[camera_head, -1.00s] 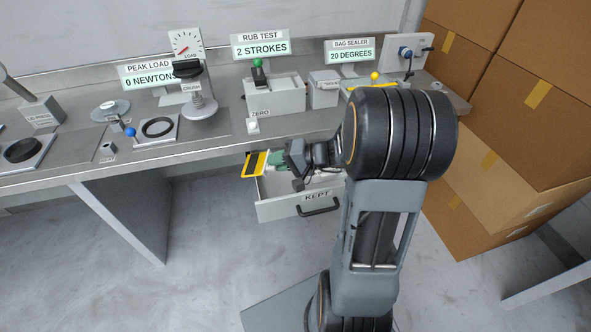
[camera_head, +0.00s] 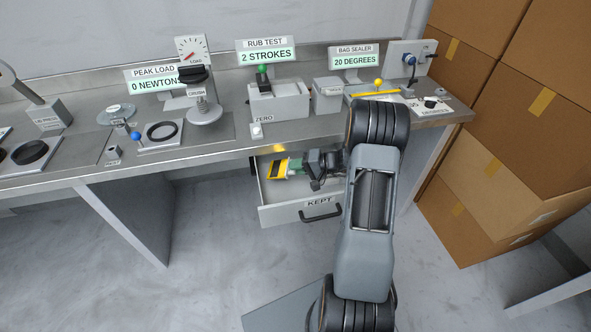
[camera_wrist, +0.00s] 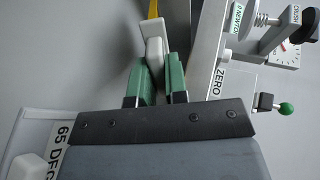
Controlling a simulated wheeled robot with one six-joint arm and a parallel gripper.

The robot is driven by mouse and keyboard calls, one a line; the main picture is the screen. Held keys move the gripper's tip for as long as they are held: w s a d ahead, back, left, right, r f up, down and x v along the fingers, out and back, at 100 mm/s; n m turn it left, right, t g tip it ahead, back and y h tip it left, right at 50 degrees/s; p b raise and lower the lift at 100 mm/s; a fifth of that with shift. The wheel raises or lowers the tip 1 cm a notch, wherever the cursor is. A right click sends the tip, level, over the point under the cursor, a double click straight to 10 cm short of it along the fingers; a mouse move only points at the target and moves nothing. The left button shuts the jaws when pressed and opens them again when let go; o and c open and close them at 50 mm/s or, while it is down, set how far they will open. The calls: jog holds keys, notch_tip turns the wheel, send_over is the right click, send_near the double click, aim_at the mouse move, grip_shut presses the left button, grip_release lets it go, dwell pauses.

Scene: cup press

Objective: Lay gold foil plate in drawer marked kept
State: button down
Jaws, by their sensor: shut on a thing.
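The plate (camera_head: 278,168) shows as a yellow piece with a dark panel in the head view. My gripper (camera_head: 293,167) has green fingers and is shut on the plate's pale grip (camera_wrist: 155,55), which shows between the fingers in the wrist view. A sliver of the plate's yellow part (camera_wrist: 153,9) shows at the top there. The drawer marked KEPT (camera_head: 290,214) is pulled open below the bench's front edge. The plate and gripper are over or inside the drawer's opening; I cannot tell whether the plate touches the floor of the drawer.
The bench edge (camera_head: 215,157) runs just behind and above the drawer. A small white ZERO button block (camera_head: 257,131) stands near that edge. The rub test box (camera_head: 279,101) and bag sealer (camera_head: 380,94) stand on the bench. Cardboard boxes (camera_head: 505,170) are stacked at right.

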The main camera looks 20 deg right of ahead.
jog(key=shift+f, duration=0.45)
jog(key=shift+f+b, duration=0.65)
jog(key=shift+b, duration=0.3)
jog(key=c, duration=1.1)
grip_release()
